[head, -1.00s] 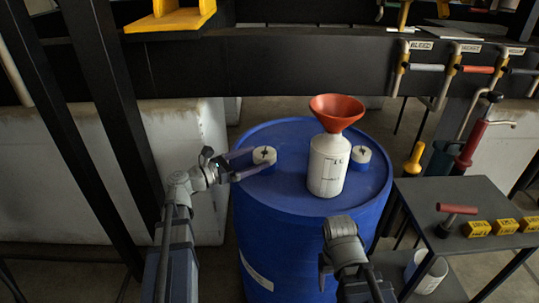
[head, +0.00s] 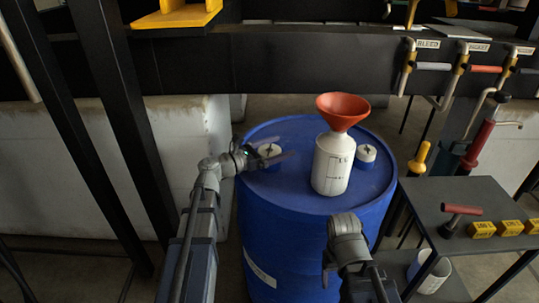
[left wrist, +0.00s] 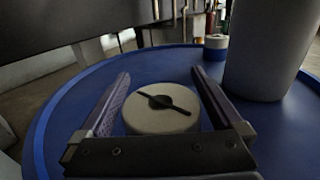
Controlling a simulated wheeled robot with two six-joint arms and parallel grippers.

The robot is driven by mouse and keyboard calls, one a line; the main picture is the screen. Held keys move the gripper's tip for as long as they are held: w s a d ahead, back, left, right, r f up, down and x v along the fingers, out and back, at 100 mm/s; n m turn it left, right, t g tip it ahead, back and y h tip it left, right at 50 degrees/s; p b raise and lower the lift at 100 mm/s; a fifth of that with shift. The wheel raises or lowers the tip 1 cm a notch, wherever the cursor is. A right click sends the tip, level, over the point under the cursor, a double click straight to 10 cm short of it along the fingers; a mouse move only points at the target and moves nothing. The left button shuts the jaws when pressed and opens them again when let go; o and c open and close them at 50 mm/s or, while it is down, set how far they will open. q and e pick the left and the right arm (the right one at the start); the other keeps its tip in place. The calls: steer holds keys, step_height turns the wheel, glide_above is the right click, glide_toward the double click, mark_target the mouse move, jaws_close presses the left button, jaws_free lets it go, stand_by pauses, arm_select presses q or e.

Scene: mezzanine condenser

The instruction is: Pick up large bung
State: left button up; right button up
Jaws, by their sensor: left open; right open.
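The large bung (head: 269,151) is a round, cream-white cap with a dark bar across its top. It sits on the left part of the blue drum's top (head: 290,187). In the left wrist view the bung (left wrist: 161,112) lies between the spread fingers of my left gripper (left wrist: 161,74). That gripper (head: 285,149) is open, with one finger on each side of the bung. I cannot tell whether a finger touches it. My right gripper (head: 328,270) is open and low in front of the drum; its fingers are mostly hidden.
A white bottle (head: 331,170) with a red funnel (head: 342,110) stands on the drum, right of the bung. A smaller bung (head: 366,153) is behind it. A dark shelf (head: 450,194) with yellow blocks (head: 509,227) stands right; a black post (head: 125,120) rises left.

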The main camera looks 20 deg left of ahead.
arm_select(q)
steer(key=shift+w+d, duration=0.2)
steer(key=shift+d, duration=0.05)
steer(key=c, duration=1.2)
steer(key=shift+r, duration=0.1)
steer(key=shift+c, duration=0.2)
step_height(320, 180, up, 10)
steer(key=p, duration=1)
